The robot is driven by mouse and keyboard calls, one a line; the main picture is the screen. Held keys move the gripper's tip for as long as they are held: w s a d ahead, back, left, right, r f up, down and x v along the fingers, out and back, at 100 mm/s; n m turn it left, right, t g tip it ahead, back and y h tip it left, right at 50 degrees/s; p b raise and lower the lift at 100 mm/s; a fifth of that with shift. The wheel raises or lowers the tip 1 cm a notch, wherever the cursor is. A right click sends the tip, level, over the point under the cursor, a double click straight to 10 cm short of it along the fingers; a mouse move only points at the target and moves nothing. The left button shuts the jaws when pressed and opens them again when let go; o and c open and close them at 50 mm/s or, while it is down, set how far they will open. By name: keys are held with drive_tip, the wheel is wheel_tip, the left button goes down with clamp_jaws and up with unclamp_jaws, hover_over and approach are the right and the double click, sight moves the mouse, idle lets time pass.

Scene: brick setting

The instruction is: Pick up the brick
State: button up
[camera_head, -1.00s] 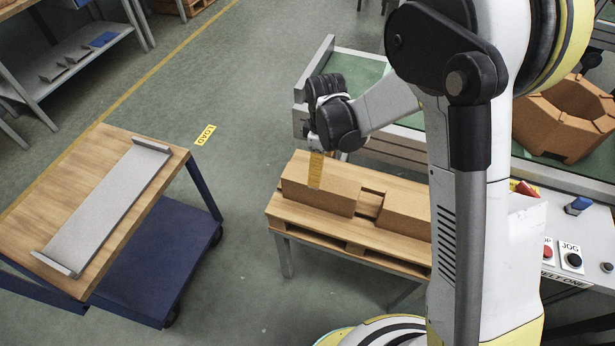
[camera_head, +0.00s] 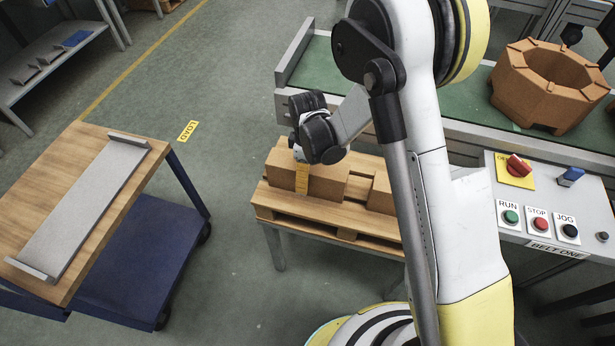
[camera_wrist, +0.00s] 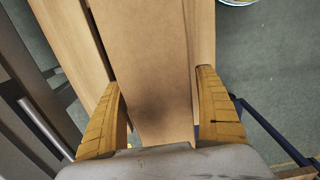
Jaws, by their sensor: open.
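Two plain brown bricks lie on a wooden pallet (camera_head: 298,213) in the head view. The left brick (camera_head: 328,187) has my gripper (camera_head: 302,186) over it. One yellow finger shows in front of the brick's near side; the other is hidden there. In the wrist view the brick (camera_wrist: 145,50) runs between the two yellow fingers of my open gripper (camera_wrist: 160,78), one on each side. Contact between fingers and brick cannot be told. The right brick (camera_head: 380,193) is partly hidden behind my arm.
A cart (camera_head: 72,140) with a grey tray (camera_head: 85,205) stands left. Behind the pallet is a green conveyor (camera_head: 318,68) carrying a large brown octagonal ring (camera_head: 530,100). A control panel (camera_head: 520,235) with buttons is at right. Floor between cart and pallet is clear.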

drive_tip(key=c, duration=1.5)
drive_tip(key=shift+r, duration=0.1)
